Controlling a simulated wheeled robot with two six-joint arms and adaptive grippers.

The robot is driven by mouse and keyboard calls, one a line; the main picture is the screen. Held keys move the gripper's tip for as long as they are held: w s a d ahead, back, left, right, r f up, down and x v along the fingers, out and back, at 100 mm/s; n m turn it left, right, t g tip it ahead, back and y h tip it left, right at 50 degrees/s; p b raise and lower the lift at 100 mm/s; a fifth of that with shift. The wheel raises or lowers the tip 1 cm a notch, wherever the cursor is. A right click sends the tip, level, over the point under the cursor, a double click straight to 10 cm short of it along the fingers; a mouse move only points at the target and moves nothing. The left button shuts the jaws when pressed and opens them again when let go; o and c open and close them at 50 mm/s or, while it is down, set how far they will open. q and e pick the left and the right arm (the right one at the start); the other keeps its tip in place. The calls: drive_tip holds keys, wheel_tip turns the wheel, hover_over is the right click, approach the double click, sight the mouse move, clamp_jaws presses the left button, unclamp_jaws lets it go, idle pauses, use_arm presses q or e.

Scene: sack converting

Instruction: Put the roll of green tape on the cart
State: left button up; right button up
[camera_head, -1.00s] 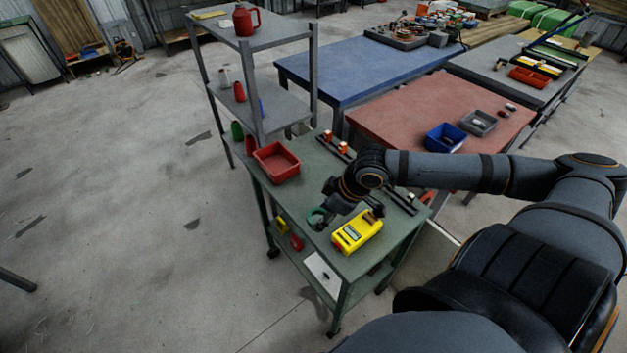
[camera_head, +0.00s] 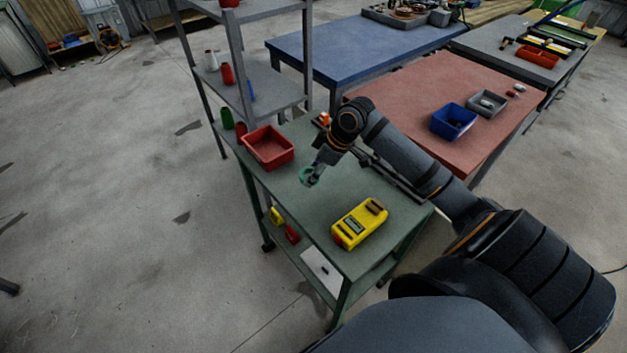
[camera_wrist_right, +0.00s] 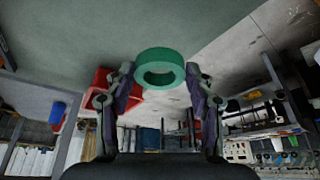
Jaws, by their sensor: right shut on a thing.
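The roll of green tape (camera_head: 308,177) is a small green ring held over the green-topped cart (camera_head: 306,217), between the red bin and the yellow device. My right gripper (camera_head: 315,175) comes in from the right and is shut on it. In the right wrist view the tape (camera_wrist_right: 160,57) sits between the two fingertips of my right gripper (camera_wrist_right: 160,75), with its hole showing. I cannot tell whether the tape touches the cart top. My left gripper is not in view.
A red bin (camera_head: 268,144) stands at the cart's far left corner. A yellow device (camera_head: 359,223) lies nearer the front. A dark rail (camera_head: 398,181) runs along the cart's right side. A grey shelf rack (camera_head: 262,88) rises behind. The cart top's left middle is clear.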

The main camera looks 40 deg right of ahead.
drive_tip(key=w+f, duration=0.1)
drive_tip(key=w+d+f, duration=0.1)
drive_tip(key=f, duration=0.1)
drive_tip(key=shift+w, duration=0.15)
drive_tip(key=shift+w+d+f, duration=0.2)
drive_tip(key=shift+d+f, duration=0.05)
drive_tip(key=shift+f, duration=0.05)
wheel_tip(320, 180, down, 3)
drive_tip(key=shift+w+f, duration=0.15)
drive_tip(key=shift+f, duration=0.05)
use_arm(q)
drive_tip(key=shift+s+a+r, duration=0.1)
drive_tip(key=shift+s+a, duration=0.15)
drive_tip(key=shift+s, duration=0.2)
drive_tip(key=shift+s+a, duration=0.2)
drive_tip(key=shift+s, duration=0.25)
use_arm(e)
drive_tip(key=shift+d, duration=0.1)
drive_tip(key=o, duration=1.1)
drive_tip(key=shift+f, duration=0.15)
drive_tip(key=shift+c, duration=0.2)
